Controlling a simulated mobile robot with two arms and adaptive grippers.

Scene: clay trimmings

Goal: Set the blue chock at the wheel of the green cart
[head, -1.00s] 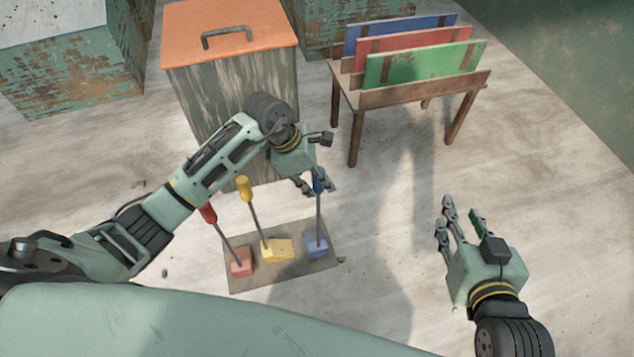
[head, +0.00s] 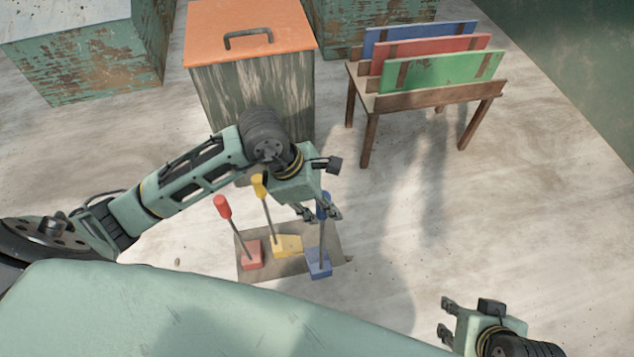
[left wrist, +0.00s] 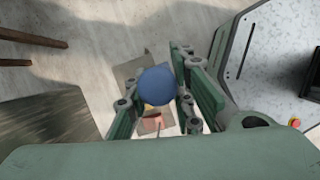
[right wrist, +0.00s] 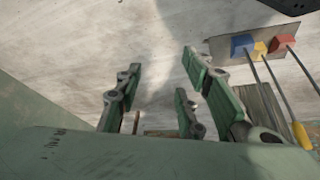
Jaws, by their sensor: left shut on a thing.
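The blue chock (head: 319,263) is a small block on a thin upright rod with a blue handle. In the head view it overlaps the near right edge of the mat and seems slightly raised, though the gap is hard to judge. My left gripper (head: 322,212) is shut on its handle; the round blue handle top (left wrist: 157,86) shows between the fingers in the left wrist view. The right wrist view shows the blue chock (right wrist: 243,43) too. My right gripper (head: 446,318) is open and empty, low at the right. No green cart shows in any view.
A red chock (head: 251,256) and a yellow chock (head: 287,245) with upright handles stand on the brown mat (head: 330,238), close beside the blue one. Behind are an orange-lidded bin (head: 262,95) and a wooden rack (head: 440,97) with blue, red and green boards. Floor at right is clear.

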